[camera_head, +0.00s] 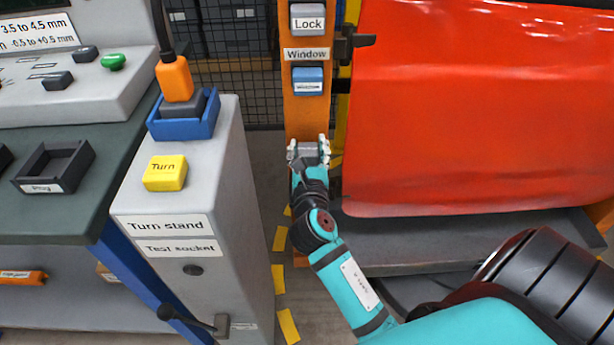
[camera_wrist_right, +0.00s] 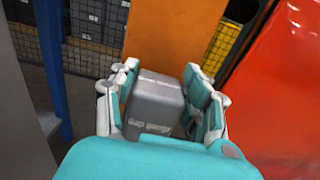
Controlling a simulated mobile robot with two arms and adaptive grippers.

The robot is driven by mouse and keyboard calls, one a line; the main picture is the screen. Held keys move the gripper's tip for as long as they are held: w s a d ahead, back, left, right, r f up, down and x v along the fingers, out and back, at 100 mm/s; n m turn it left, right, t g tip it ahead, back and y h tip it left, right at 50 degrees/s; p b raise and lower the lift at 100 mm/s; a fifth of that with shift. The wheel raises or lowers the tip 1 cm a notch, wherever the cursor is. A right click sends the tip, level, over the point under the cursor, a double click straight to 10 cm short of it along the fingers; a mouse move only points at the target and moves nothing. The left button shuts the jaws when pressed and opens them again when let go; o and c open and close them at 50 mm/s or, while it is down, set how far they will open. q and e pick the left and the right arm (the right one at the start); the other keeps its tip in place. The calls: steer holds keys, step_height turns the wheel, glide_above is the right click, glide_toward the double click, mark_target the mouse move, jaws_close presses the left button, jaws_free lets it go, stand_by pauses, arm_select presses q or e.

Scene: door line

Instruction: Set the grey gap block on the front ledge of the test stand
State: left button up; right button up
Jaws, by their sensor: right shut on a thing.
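The grey gap block (camera_wrist_right: 153,102) is between the fingers of my right gripper (camera_wrist_right: 165,95) in the right wrist view, with partly legible lettering on its faces. In the head view my right gripper (camera_head: 309,150) is shut on the block in front of the orange post (camera_head: 303,113), below its blue button. I cannot tell whether the block touches the post or any ledge. No front ledge shows clearly; the gripper may hide it. The post carries the labels "Lock" and "Window". A grey stand (camera_head: 236,180) labelled "Turn stand" and "Test socket" is to the left. My left gripper is out of view.
A red door (camera_head: 480,100) hangs close right of the post, with a black latch (camera_head: 353,42) between. The turn stand bears a yellow "Turn" block (camera_head: 165,173) and a blue socket (camera_head: 184,122) with an orange plug (camera_head: 174,78). A green-topped table (camera_head: 75,205) is at left.

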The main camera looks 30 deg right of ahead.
mark_target(308, 160)
step_height(308, 160, down, 3)
steer(key=shift+f+b, duration=0.1)
steer(key=shift+b, duration=0.6)
steer(key=shift+f, duration=0.45)
step_height(308, 160, down, 2)
steer(key=shift+f+b, duration=0.15)
steer(key=shift+b, duration=0.85)
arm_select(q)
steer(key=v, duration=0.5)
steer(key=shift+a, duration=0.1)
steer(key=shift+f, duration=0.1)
arm_select(e)
steer(key=o, duration=1.3)
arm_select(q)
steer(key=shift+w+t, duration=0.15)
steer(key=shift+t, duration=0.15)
